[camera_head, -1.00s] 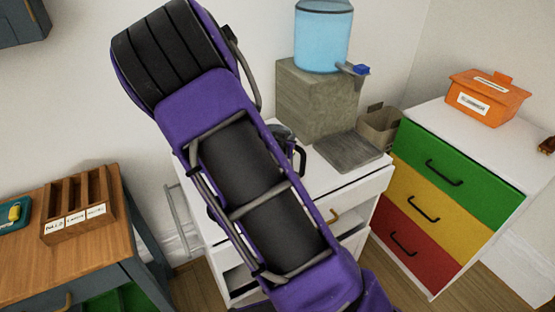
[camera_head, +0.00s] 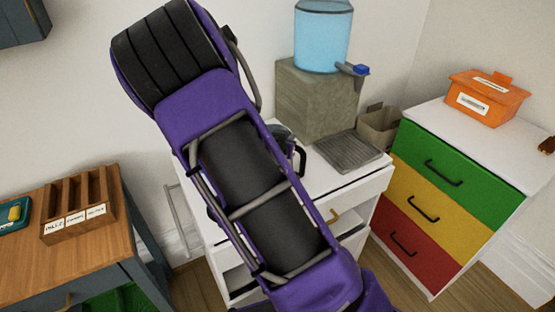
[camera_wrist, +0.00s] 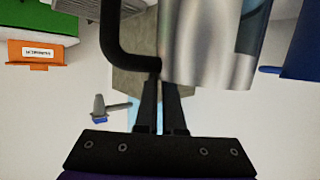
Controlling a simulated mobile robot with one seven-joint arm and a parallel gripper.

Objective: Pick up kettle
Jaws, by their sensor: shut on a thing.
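The kettle (camera_wrist: 212,45) has a shiny silver metal body and a black curved handle (camera_wrist: 112,28). In the wrist view it fills the upper middle, close to the camera. My gripper (camera_wrist: 165,78) is shut on the kettle at the lower end of its handle, beside the metal body. In the head view the kettle (camera_head: 284,133) shows only in part behind my purple arm, over the white counter, with its black handle facing right. My gripper is hidden there by the arm. I cannot tell whether the kettle touches the counter.
On the white cabinet (camera_head: 345,192) stand a stone block (camera_head: 310,100) with a blue water dispenser (camera_head: 322,38) and a grey drip tray (camera_head: 348,152). A drawer unit (camera_head: 440,175) with an orange box (camera_head: 487,97) is right. A wooden desk (camera_head: 75,250) is left.

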